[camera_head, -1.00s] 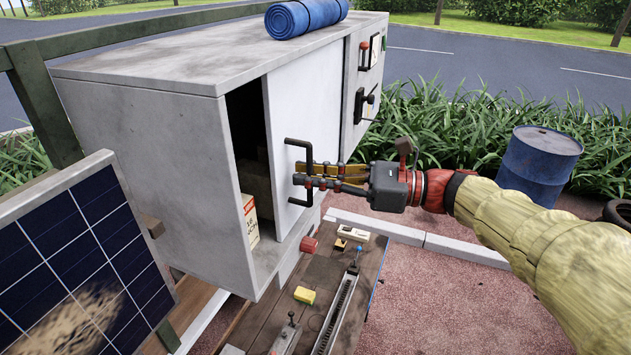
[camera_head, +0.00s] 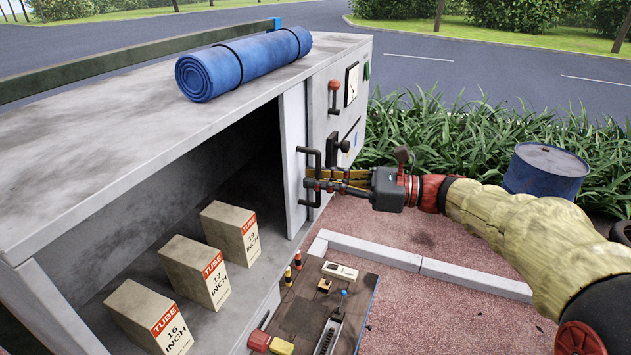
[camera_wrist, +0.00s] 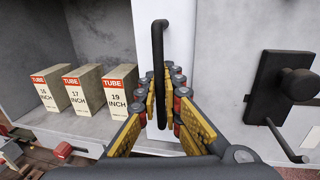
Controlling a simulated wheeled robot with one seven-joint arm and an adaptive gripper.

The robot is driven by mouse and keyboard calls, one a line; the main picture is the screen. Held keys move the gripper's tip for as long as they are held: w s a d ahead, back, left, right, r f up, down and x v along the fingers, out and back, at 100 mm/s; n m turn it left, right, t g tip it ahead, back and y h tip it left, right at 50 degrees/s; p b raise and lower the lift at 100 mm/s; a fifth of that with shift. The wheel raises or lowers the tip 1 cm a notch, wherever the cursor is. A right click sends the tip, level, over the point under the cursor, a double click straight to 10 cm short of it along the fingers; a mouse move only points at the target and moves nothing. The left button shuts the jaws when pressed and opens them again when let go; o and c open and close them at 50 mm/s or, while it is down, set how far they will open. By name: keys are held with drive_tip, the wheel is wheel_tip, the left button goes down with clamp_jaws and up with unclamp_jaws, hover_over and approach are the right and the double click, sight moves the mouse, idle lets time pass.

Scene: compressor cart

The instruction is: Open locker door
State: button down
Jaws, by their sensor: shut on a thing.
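The white locker door (camera_head: 294,140) is a sliding panel, now at the right end of the locker opening, with most of the opening uncovered. Its black bar handle (camera_head: 308,165) stands upright on the panel. My gripper (camera_head: 322,180) is shut on this handle. In the wrist view the handle (camera_wrist: 158,60) runs down between the yellow-padded fingers of my gripper (camera_wrist: 158,105), in front of the white door (camera_wrist: 180,45). Inside the locker stand the tube boxes marked 16 (camera_head: 150,318), 17 (camera_head: 197,270) and 19 (camera_head: 232,232).
A rolled blue mat (camera_head: 243,63) lies on the cabinet top. A control panel with knobs and a lever (camera_head: 334,97) is right of the door. Below is a workbench (camera_head: 300,315) with small tools. A blue barrel (camera_head: 545,172) and grass are at right.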

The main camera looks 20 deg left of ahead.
drive_tip(key=shift+w, duration=0.2)
drive_tip(key=c, duration=2.1)
unclamp_jaws()
drive_tip(key=shift+o, duration=0.3)
drive_tip(key=d, duration=1.2)
drive_tip(key=shift+w, duration=0.3)
